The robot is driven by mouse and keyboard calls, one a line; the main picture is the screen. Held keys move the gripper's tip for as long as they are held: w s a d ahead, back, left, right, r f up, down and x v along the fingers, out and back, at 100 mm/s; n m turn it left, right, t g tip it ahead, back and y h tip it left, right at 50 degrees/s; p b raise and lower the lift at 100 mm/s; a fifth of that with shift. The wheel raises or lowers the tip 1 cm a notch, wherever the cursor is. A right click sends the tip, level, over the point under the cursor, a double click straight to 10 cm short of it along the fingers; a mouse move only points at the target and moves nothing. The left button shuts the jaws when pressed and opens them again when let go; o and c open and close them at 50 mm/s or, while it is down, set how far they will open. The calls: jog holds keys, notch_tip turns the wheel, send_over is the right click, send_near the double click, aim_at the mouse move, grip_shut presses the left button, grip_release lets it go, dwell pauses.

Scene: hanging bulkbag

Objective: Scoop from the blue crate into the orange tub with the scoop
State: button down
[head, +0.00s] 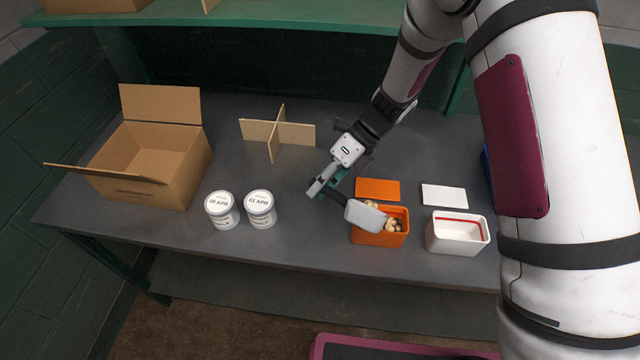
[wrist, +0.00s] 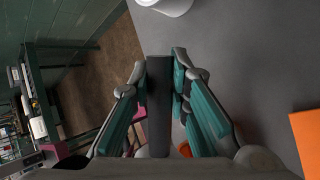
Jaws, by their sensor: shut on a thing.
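My gripper (head: 328,184) is shut on the dark handle of the scoop (head: 366,215). The handle (wrist: 159,105) stands between the teal fingers in the wrist view. The scoop's pale grey head is tilted over the left part of the orange tub (head: 381,239) and hides part of its opening. I cannot tell whether it touches the rim. Pale and brown pieces (head: 394,223) lie in the tub, beside the scoop head. Only a sliver of the blue crate (head: 487,164) shows behind my arm; its contents are hidden.
A white tub (head: 458,246) with a red line inside stands right of the orange tub. An orange panel (head: 378,189) and a white panel (head: 444,196) lie behind them. Two white jars (head: 241,210), a wooden cross divider (head: 274,134) and an open cardboard box (head: 150,165) stand left.

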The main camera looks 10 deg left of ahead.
jog(key=shift+w+d+f+m+g+y+b, duration=0.15)
jog(key=shift+g+y+b, duration=0.3)
jog(key=shift+g+b, duration=0.6)
jog(key=shift+w+f+m+g+y+b, duration=0.2)
jog(key=shift+g+y+b, duration=0.3)
jog(key=shift+b, duration=1.05)
jog(key=shift+r, duration=0.15)
dwell(0.7)
